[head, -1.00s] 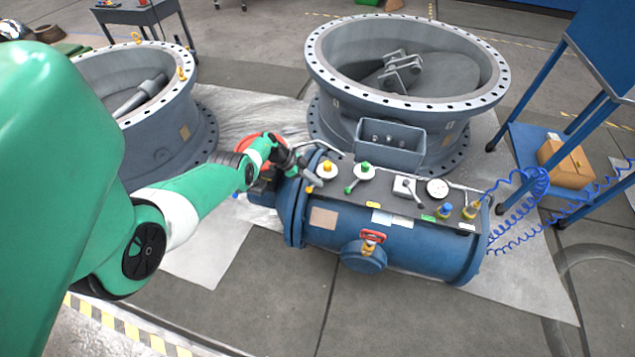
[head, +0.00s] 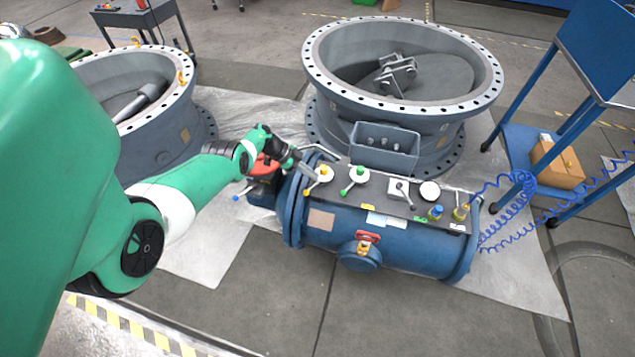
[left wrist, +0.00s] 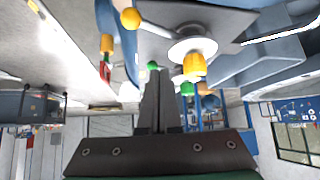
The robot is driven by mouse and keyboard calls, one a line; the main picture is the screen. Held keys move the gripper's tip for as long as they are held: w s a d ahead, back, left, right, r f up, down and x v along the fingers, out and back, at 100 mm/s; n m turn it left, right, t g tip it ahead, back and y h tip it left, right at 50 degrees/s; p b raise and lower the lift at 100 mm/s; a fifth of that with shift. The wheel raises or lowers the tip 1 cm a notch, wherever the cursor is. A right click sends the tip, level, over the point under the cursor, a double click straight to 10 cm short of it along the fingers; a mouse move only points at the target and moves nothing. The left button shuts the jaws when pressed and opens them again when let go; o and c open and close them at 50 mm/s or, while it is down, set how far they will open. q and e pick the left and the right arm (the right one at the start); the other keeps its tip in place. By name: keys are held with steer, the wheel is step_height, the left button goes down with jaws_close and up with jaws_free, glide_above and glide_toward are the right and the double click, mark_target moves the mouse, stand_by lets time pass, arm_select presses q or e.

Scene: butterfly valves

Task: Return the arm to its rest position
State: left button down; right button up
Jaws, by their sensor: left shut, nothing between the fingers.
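My left arm (head: 180,195) is green and white and reaches in from the left in the head view. Its gripper (head: 309,170) is above the left end of the blue tank (head: 385,240), close to the yellow-knobbed valve (head: 325,174). In the left wrist view the dark fingers (left wrist: 158,85) are together with nothing between them, and the valve's yellow knob (left wrist: 194,66) shows just beyond them. I cannot tell from the head view how far the fingertips are above the panel. My right gripper is not in view.
A green-knobbed valve (head: 359,172), a switch lever (head: 401,194) and a gauge (head: 430,191) sit along the tank's top. A large flanged butterfly valve (head: 325,85) stands behind it, another (head: 160,130) behind my arm. A blue stand (head: 520,150) is at right.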

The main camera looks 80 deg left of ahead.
arm_select(q)
steer(key=shift+s+a+r, duration=0.4)
steer(key=shift+a+r, duration=0.05)
steer(key=shift+r, duration=0.2)
steer(key=shift+s+a+r, duration=0.4)
steer(key=shift+r, duration=0.2)
steer(key=shift+w, duration=0.1)
